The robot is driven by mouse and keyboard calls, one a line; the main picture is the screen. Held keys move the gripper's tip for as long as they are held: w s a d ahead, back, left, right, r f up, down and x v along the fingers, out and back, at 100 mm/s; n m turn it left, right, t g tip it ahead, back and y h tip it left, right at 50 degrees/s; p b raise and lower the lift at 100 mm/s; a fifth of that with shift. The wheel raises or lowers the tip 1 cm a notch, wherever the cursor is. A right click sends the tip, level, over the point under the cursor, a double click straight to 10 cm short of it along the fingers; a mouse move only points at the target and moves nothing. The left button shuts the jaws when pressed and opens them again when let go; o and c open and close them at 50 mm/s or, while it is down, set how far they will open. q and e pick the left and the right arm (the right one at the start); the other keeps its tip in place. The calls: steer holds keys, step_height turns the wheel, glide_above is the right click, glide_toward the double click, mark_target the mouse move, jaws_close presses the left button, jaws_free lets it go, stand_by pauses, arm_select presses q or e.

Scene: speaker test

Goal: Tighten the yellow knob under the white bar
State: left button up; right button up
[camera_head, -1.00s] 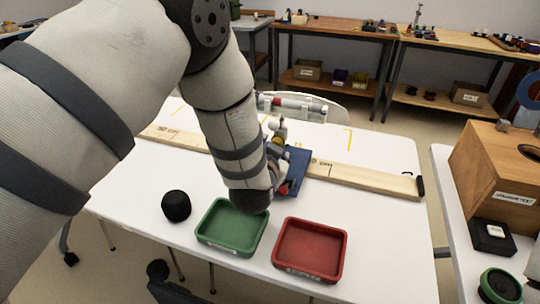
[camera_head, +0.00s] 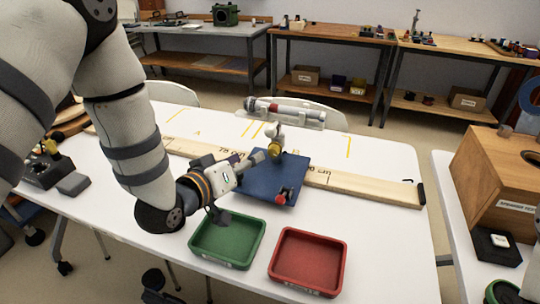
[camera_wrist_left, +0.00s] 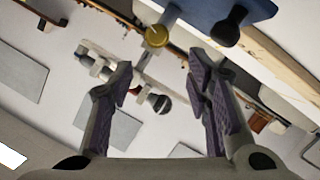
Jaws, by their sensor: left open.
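The yellow knob (camera_head: 275,151) sits low on the pale post of a stand, below the white bar (camera_head: 284,110). The stand rises from a blue base plate (camera_head: 264,187) on the white table. My left gripper (camera_head: 256,159) is open just left of the knob in the head view, its fingers pointing toward it. I see no contact with the knob. My right gripper is not in view.
A green tray (camera_head: 193,237) and a red tray (camera_head: 273,268) lie in front. A small red part (camera_head: 282,197) is on the plate. A wooden speaker box (camera_head: 490,170) stands at right.

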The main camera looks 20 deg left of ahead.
mark_target(271, 152)
arm_select(q)
steer(key=w+d+f, duration=0.1)
steer(key=w, duration=0.2)
steer(key=w+d+f+n+h+b, duration=0.1)
steer(key=w, duration=0.2)
steer(key=w+d+f+n+b, duration=0.1)
steer(key=w, duration=0.2)
steer(key=shift+f, duration=0.4)
steer(key=shift+w, duration=0.3)
steer(key=shift+r, duration=0.1)
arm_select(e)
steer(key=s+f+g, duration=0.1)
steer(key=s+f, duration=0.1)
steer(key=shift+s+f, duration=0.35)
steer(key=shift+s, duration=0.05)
arm_select(q)
steer(key=shift+c, duration=0.5)
